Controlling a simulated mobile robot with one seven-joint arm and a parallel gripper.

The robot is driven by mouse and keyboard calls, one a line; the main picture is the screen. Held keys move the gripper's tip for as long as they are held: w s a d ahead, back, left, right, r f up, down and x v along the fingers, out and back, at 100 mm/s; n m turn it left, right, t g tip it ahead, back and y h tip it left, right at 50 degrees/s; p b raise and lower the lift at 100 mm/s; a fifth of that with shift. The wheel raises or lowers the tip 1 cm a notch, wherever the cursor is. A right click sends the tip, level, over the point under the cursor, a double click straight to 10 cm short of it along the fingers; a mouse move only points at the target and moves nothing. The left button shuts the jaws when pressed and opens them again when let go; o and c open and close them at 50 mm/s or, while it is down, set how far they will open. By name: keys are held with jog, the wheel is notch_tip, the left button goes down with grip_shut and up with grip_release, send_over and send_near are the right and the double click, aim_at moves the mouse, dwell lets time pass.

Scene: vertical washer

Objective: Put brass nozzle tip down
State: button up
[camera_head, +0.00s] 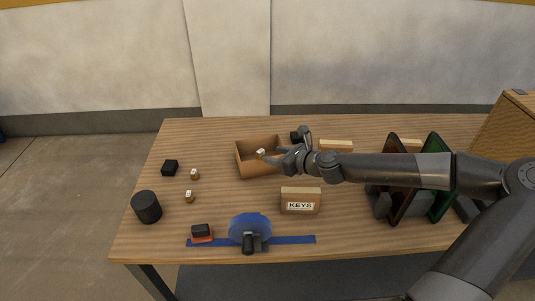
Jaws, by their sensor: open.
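My gripper (273,156) is over the open cardboard box (239,161), reaching in from the right, with its fingers open. A small white-topped, brownish piece (261,153) shows at the fingertips, over or in the box. It looks like a brass nozzle, but I cannot tell whether it touches a finger or the box floor. Two similar small pieces with pale tops and brass-brown bodies, likely nozzles, stand on the table left of the box: one farther back (195,174) and one nearer (189,196). Their tips are too small to make out.
A black block (169,168) and a dark cylinder (147,207) are at the left. A KEYS box (300,201), a blue disc (250,227) and a blue strip (292,240) are in front. Green and brown upright panels (436,165) stand right. Bare wood lies between the small pieces and the disc.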

jog(key=shift+v, duration=2.15)
